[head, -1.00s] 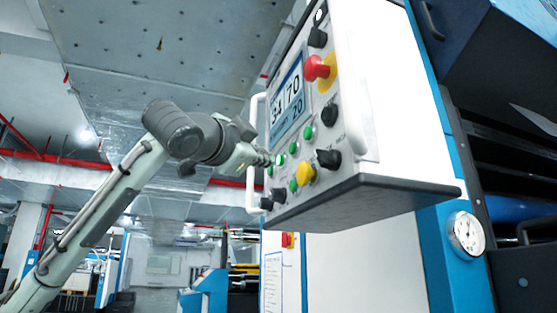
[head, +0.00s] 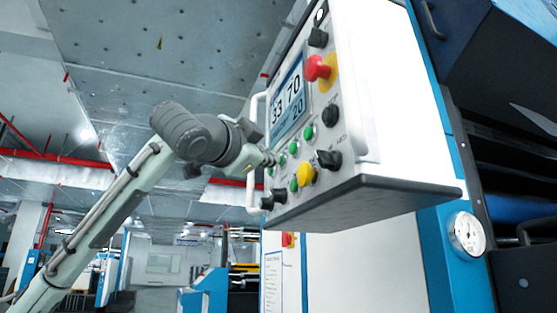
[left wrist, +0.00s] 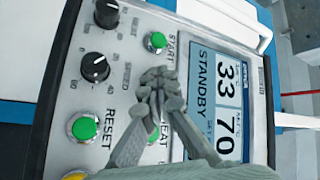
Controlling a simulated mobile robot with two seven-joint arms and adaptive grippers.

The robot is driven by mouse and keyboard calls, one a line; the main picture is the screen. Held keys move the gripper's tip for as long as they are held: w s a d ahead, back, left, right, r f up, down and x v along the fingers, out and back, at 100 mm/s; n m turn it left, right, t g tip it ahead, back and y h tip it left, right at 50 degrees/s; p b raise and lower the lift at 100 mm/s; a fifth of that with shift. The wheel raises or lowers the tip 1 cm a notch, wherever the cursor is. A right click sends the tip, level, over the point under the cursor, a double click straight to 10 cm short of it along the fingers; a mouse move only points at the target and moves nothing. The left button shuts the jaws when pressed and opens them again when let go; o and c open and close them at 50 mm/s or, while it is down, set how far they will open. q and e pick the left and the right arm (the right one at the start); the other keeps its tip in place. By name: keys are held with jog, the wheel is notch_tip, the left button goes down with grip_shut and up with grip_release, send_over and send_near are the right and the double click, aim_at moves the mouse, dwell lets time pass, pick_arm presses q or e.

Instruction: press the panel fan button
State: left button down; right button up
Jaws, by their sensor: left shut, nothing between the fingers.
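The control panel (head: 329,98) is a tilted white box with a display, knobs and several green buttons. My left gripper (head: 271,159) is shut and empty, its tips close to the green buttons at the panel's left side. In the left wrist view the closed fingertips (left wrist: 160,78) lie over the panel between the START button (left wrist: 156,41) and the HEAT label. A green button (left wrist: 154,139) by HEAT is partly behind the fingers. I cannot read a fan label; it may be hidden behind the fingers. Whether the tips touch the panel is unclear. My right gripper is out of view.
The display (left wrist: 215,100) reads STANDBY, 33 and 70. A red mushroom button (head: 317,68), a yellow button (head: 306,174) and black knobs (head: 328,159) stick out nearby. White handles (head: 252,185) flank the panel. A round gauge (head: 467,234) is at right.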

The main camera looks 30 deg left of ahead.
pick_arm(q)
jog(key=s+a, duration=0.4)
jog(key=s, duration=0.1)
jog(key=shift+a, duration=0.15)
dwell(0.9)
dwell(0.4)
